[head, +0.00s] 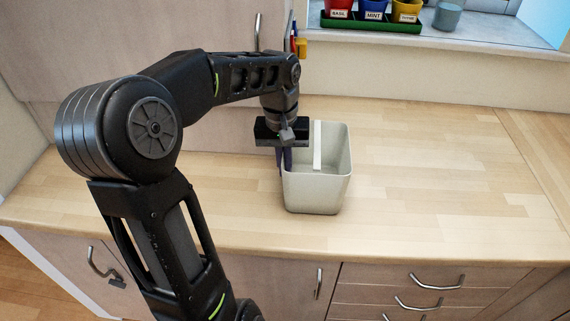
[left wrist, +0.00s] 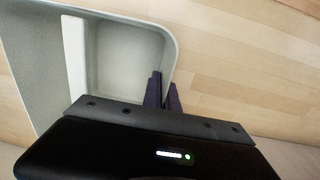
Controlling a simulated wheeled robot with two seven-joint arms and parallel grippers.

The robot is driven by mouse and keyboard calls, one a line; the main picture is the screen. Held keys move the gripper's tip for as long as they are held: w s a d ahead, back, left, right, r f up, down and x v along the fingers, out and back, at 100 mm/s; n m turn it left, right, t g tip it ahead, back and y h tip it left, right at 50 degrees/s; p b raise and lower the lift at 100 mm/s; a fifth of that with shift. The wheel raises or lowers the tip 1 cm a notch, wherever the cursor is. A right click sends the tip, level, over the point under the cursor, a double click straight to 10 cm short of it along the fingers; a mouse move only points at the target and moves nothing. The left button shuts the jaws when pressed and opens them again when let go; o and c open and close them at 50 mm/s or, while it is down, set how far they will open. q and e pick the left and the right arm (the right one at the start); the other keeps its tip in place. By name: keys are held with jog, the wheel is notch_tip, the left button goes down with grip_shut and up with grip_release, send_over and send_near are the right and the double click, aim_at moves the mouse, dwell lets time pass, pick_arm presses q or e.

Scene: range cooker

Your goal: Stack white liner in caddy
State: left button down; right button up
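A pale grey-white bin (head: 317,193) stands upright on the wooden worktop. A white strip (head: 317,147) runs across its top; in the left wrist view the strip (left wrist: 76,65) splits the opening, with a lighter right part (left wrist: 125,55). I cannot tell whether this is a liner inside a caddy or one container; no second container shows. My left gripper (head: 284,162) points down at the bin's left wall. In the left wrist view its dark fingers (left wrist: 164,88) are close together, one on each side of the rim, and look shut on it. My right gripper is not in view.
The worktop (head: 430,180) is clear to the right of the bin and in front of it. Behind stands a window ledge with potted herbs (head: 372,15) and a grey cup (head: 447,16). Drawers with metal handles (head: 437,281) lie below the front edge.

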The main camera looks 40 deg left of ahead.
pick_arm(q)
jog(key=c, duration=1.7)
grip_release()
jog(key=shift+f, duration=0.1)
jog(key=shift+r, duration=0.55)
jog(key=r, duration=0.8)
jog(key=shift+a, duration=0.2)
jog(key=r+p, duration=0.3)
jog(key=shift+s+r, duration=0.15)
jog(key=shift+s, duration=0.05)
